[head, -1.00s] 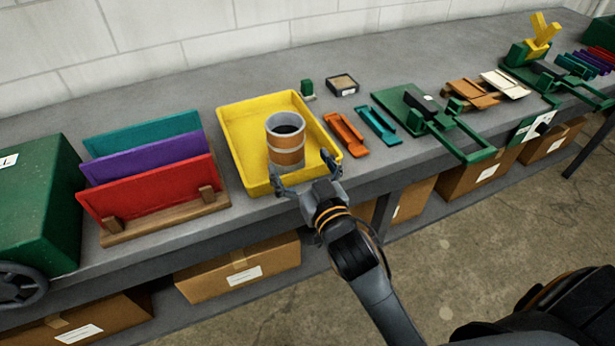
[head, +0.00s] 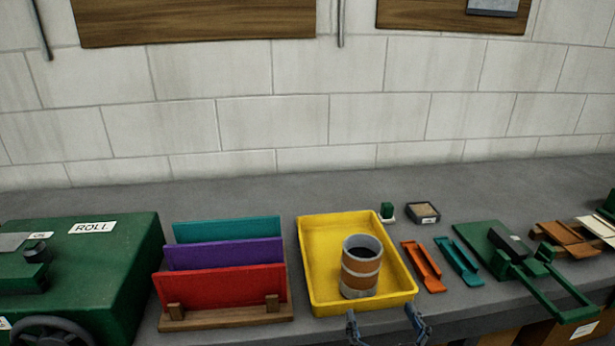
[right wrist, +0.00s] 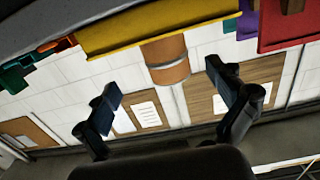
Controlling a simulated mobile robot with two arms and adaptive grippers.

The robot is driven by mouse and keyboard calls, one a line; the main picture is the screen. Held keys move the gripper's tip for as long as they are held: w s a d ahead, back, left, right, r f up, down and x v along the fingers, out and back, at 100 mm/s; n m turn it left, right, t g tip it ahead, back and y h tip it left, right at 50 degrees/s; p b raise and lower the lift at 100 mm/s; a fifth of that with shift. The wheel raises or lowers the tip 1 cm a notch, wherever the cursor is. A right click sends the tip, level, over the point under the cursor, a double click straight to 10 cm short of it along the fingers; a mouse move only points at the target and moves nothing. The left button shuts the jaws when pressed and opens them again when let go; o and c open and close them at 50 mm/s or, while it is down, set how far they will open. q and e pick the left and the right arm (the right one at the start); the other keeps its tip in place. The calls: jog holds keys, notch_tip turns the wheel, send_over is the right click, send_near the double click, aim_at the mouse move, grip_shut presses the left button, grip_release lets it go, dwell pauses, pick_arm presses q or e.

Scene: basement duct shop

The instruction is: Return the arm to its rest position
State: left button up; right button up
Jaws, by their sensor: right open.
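My right gripper (head: 384,326) shows at the bottom edge of the head view, just in front of the yellow tray (head: 322,262). Its fingers are apart with nothing between them. In the right wrist view the open fingers (right wrist: 172,104) point toward the brown cup with grey bands, which is apart from them. That cup (head: 360,272) stands upright in the tray's front right part. The rest of my right arm is out of the head view. My left gripper is not in view.
A rack with red (head: 228,292), purple and teal panels stands left of the tray, beside a green machine (head: 95,265) marked ROLL. Orange (head: 424,266) and teal (head: 459,260) tools and a green lever tool (head: 520,256) lie to the right. A block wall rises behind the bench.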

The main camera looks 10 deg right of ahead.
jog(key=s+d+f+g, duration=0.3)
jog(key=s+f+g, duration=0.45)
jog(key=f, duration=0.55)
jog(key=s+f+n+g, duration=0.1)
jog(key=s+f+g, duration=0.2)
jog(key=s, duration=0.4)
jog(key=s+f+n+g, duration=0.1)
jog(key=s+f+g, duration=0.25)
jog(key=s, duration=0.25)
notch_tip(320, 180, down, 23)
jog(key=g, duration=0.1)
jog(key=s+d+f+g, duration=0.1)
jog(key=s+d+f, duration=0.1)
jog(key=s+f, duration=1.6)
jog(key=shift+d+f, duration=0.25)
jog(key=shift+d, duration=0.1)
jog(key=shift+s, duration=0.1)
